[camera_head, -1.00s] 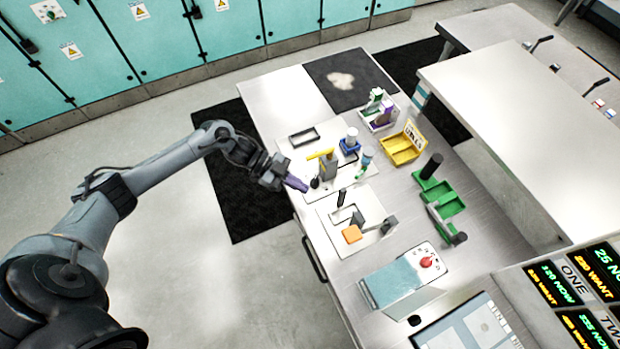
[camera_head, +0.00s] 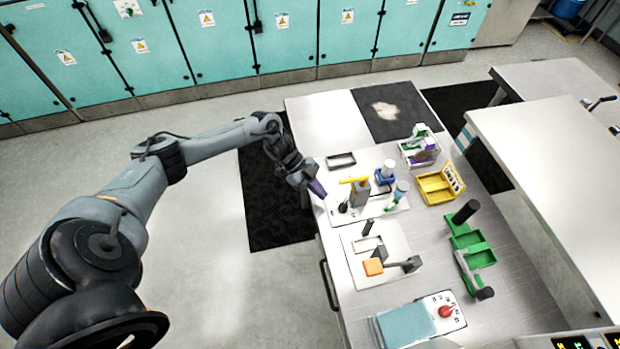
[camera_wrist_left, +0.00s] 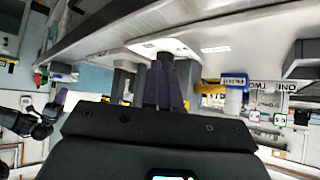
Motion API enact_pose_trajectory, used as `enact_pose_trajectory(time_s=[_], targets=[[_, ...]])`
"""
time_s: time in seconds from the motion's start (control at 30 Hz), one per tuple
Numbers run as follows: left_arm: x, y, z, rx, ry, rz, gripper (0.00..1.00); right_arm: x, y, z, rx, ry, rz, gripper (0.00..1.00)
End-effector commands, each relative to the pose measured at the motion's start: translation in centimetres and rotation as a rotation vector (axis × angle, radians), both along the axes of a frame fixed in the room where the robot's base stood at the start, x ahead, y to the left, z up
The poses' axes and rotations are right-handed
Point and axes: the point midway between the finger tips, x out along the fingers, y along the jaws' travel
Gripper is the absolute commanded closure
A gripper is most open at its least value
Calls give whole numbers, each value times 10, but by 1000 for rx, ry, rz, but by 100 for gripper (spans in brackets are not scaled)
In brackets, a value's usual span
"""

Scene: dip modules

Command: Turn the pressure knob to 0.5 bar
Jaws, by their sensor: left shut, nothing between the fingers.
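A red knob (camera_head: 445,311) sits on a white panel at the end of a teal box at the table's front, in the head view. A smaller dark round part (camera_head: 343,207) is on the white plate with the yellow-handled fixture. I cannot read a scale on either. My left gripper (camera_head: 317,189) is shut and empty by the table's left edge, beside that plate and touching no knob that I can make out. Its dark purple fingers (camera_wrist_left: 164,85) are together in the left wrist view. A dark jointed arm with a purple tip (camera_wrist_left: 62,96), seemingly my right, shows at left there.
The white plate (camera_head: 372,210) carries a yellow-handled fixture (camera_head: 358,190). Nearer stands a plate with an orange block (camera_head: 373,267). A yellow tray (camera_head: 435,190), green holders (camera_head: 467,240) and a bottle rack (camera_head: 420,150) are further right. The table's back left is clear.

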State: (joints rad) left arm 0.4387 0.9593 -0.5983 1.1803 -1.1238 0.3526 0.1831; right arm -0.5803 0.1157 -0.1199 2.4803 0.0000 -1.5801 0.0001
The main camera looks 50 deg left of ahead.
Motion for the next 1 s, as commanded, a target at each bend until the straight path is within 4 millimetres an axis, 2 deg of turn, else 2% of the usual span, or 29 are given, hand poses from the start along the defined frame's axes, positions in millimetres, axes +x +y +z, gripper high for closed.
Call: enact_pose_trajectory(time_s=[0.07,0.2,0.4,1.0], targets=[[4,-11,-8,-1,0,0,100,0,0,2,-2,0,2,100],[10,-29,-4,-1,0,-1,100,0,-1,11,-6,-1,4,100],[15,-42,-6,0,-1,1,100,0,-2,15,-9,-1,5,100],[15,-46,-5,0,1,11,100,0,0,20,-2,0,2,100]])
